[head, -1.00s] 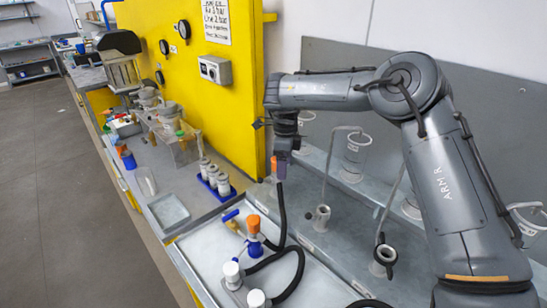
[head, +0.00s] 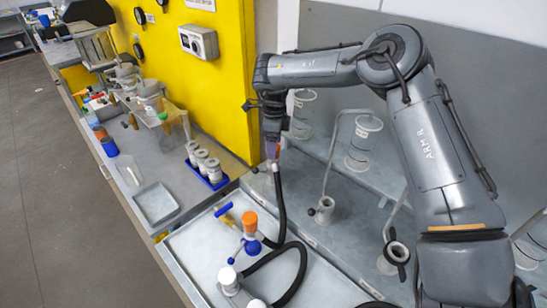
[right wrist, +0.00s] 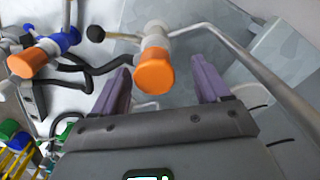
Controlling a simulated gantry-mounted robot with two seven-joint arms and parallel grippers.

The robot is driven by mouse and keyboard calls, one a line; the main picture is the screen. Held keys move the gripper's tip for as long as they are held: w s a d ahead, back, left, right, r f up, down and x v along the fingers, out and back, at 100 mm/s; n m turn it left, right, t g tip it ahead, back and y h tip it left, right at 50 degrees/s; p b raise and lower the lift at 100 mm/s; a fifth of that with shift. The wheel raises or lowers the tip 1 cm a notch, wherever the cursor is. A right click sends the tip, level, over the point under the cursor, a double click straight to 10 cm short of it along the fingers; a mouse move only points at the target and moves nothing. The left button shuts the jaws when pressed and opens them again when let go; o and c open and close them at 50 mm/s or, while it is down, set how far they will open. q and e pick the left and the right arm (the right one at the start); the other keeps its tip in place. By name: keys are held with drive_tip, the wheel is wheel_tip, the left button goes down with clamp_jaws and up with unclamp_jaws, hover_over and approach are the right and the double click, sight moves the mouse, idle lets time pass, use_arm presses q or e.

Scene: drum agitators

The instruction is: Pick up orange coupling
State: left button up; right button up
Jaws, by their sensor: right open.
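My right gripper (head: 273,149) hangs downward beside the yellow panel in the head view. In the right wrist view, its two purple fingers (right wrist: 160,67) are spread apart. An orange coupling (right wrist: 155,73) on a pale, round body lies between them in that picture, with gaps on both sides; its depth relative to the fingertips is unclear. In the head view, the gripper largely hides it. Another orange-ended fitting (head: 250,219) stands on the tray with a blue knob below; it also shows in the right wrist view (right wrist: 28,62). My left gripper is not in view.
A black hose (head: 281,205) runs below the right gripper and curves over the pale tray (head: 195,245). White-capped fittings (head: 229,276) stand near the front. Clear cylinders (head: 364,140) and metal rods stand at right. A blue rack (head: 213,180) holds white containers.

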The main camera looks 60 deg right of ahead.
drive_tip(key=shift+s+a+f+b, duration=0.1)
drive_tip(key=shift+a+f+b, duration=0.1)
drive_tip(key=shift+f, duration=1.05)
drive_tip(key=shift+a+f+b, duration=0.1)
drive_tip(key=shift+f+b, duration=0.05)
drive_tip(key=shift+f, duration=1.1)
drive_tip(key=c, duration=1.4)
drive_tip(key=shift+o, duration=0.2)
drive_tip(key=shift+r, duration=0.1)
drive_tip(key=shift+r, duration=0.4)
wheel_tip(320, 180, up, 3)
drive_tip(key=shift+r+p, duration=0.2)
drive_tip(key=shift+p, duration=0.15)
drive_tip(key=s+d+r+p, duration=0.1)
drive_tip(key=s+r, duration=0.5)
drive_tip(key=s, duration=0.5)
drive_tip(key=shift+s+d+r, duration=0.15)
drive_tip(key=shift+s+r, duration=0.15)
